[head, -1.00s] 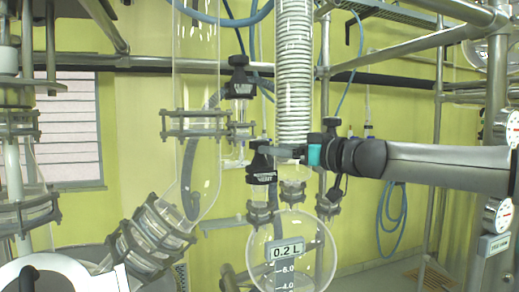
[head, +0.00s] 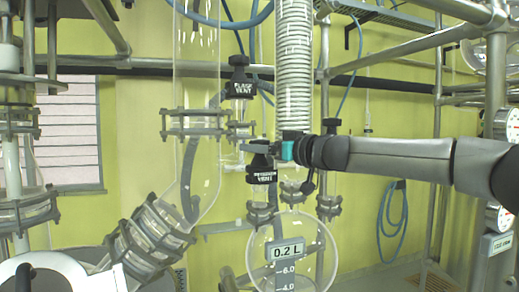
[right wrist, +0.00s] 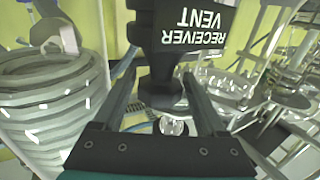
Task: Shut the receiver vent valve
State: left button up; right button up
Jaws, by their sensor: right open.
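The receiver vent valve (head: 261,164) is a black fitting with a white label, upright on a short glass neck above the round receiver flask (head: 318,252). My right gripper (head: 261,148) reaches it from the right, level with its top, its teal part just right of the valve. In the right wrist view the valve (right wrist: 190,22) shows its label upside down. My right gripper (right wrist: 160,98) is open there, one finger on each side of the valve's narrower black part; contact cannot be told.
The similar flask vent valve (head: 239,88) stands just behind and above. A glass coil condenser (head: 295,75) rises close beside my right gripper. A wide glass tube (head: 197,60) stands left. Steel pipes and gauges (head: 507,124) are at the right.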

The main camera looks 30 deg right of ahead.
dwell(0.3)
jog(key=c, duration=1.1)
